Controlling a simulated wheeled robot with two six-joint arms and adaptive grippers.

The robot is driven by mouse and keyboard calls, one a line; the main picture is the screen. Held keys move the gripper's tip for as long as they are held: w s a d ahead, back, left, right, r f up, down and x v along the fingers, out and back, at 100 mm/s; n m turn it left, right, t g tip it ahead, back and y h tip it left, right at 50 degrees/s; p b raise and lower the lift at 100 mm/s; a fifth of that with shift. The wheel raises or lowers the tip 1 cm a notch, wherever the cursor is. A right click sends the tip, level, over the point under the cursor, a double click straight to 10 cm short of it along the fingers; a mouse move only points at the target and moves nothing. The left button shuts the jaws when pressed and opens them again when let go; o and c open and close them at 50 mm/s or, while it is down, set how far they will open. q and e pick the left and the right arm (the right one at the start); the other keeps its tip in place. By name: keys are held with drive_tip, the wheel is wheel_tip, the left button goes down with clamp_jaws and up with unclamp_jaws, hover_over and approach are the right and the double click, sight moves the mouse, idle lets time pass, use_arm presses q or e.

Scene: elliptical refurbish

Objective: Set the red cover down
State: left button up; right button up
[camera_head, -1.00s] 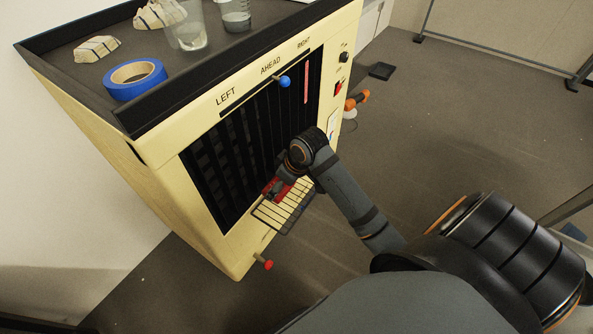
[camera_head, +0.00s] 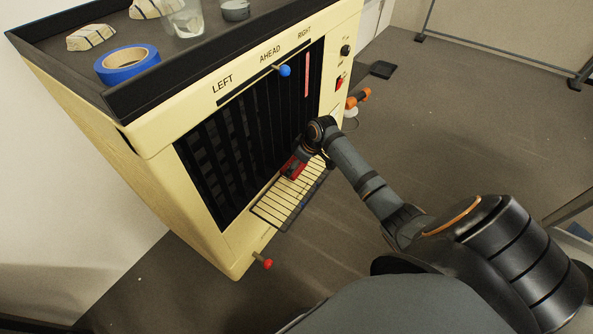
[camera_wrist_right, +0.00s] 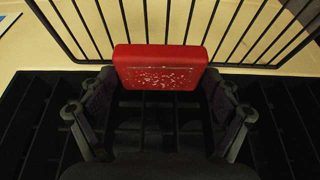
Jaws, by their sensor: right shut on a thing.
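The red cover (camera_head: 292,168) is a small red block with a worn, speckled face in the right wrist view (camera_wrist_right: 160,67). My right gripper (camera_head: 299,158) is shut on it. In the right wrist view, the fingers (camera_wrist_right: 160,95) press the cover from its left and right sides. In the head view, the cover is tilted and appears in front of the black louvred panel (camera_head: 240,150), at the upper end of the wire rack (camera_head: 275,208). I cannot tell whether it touches the rack. My left gripper is not in view.
The cream cabinet has a blue knob (camera_head: 285,71) above the louvres and a red knob (camera_head: 267,264) low down. Blue tape (camera_head: 128,64) and a glass (camera_head: 187,20) are on its dark top. An orange tool (camera_head: 358,98) lies beyond the cabinet. Floor at right is open.

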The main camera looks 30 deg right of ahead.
sight(298, 168)
wheel_tip(298, 168, down, 3)
drive_tip(key=shift+r, duration=0.1)
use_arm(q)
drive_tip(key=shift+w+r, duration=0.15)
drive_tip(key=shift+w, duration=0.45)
use_arm(e)
drive_tip(key=shift+s+a, duration=0.1)
drive_tip(key=o, duration=1.1)
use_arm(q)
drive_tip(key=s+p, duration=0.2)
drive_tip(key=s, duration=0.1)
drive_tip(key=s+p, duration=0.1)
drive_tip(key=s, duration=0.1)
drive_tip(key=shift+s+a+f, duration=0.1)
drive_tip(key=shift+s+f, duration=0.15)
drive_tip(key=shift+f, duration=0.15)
use_arm(e)
drive_tip(key=v, duration=1.2)
